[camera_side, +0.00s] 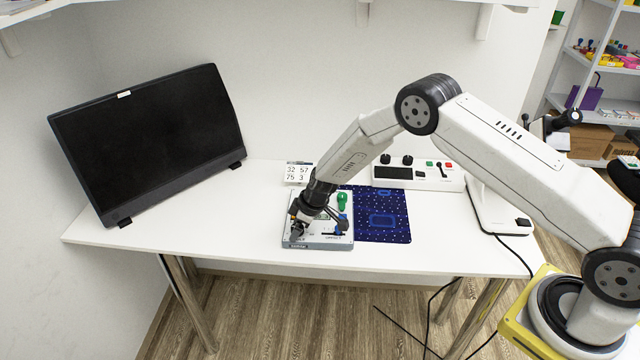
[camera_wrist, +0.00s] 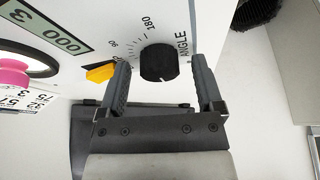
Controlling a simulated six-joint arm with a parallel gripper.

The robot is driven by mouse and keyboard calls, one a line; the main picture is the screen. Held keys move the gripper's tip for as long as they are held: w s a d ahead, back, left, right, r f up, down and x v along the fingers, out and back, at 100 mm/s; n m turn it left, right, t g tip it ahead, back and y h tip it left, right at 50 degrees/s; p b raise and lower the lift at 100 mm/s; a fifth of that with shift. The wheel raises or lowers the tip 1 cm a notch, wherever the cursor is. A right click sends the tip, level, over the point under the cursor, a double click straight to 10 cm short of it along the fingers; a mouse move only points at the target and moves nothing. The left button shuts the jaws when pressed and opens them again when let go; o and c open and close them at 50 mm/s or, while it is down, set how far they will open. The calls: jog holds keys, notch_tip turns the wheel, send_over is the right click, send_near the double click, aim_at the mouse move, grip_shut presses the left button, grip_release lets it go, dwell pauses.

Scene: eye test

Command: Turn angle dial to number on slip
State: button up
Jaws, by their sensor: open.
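The angle dial is a black round knob (camera_wrist: 158,62) on a white panel, with the word ANGLE and scale marks up to 180 beside it in the wrist view. My gripper (camera_wrist: 159,66) is open, with one finger on each side of the dial and gaps showing beside it. In the side view my gripper (camera_side: 299,222) is low over the front left of the panel box (camera_side: 318,242) and hides the dial. The white slip (camera_side: 298,173) behind the box reads 32 57 over 75 3; part of it shows in the wrist view (camera_wrist: 22,99).
A green knob (camera_side: 342,199) stands on the box. A blue mat (camera_side: 395,215), a switch box (camera_side: 440,180) and a monitor (camera_side: 150,140) surround it.

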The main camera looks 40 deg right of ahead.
grip_shut()
jog(key=shift+a+m+t+h, duration=0.1)
jog(key=shift+m+t+h, duration=0.5)
jog(key=shift+m, duration=1.3)
jog(key=shift+m+h, duration=0.8)
jog(key=shift+m, duration=1)
jog(key=shift+a+m+h, duration=0.1)
jog(key=shift+m+h, duration=0.5)
jog(key=shift+m, duration=1.4)
jog(key=shift+m+g+h, duration=0.5)
jog(key=shift+m+h, duration=0.3)
jog(key=shift+m, duration=0.9)
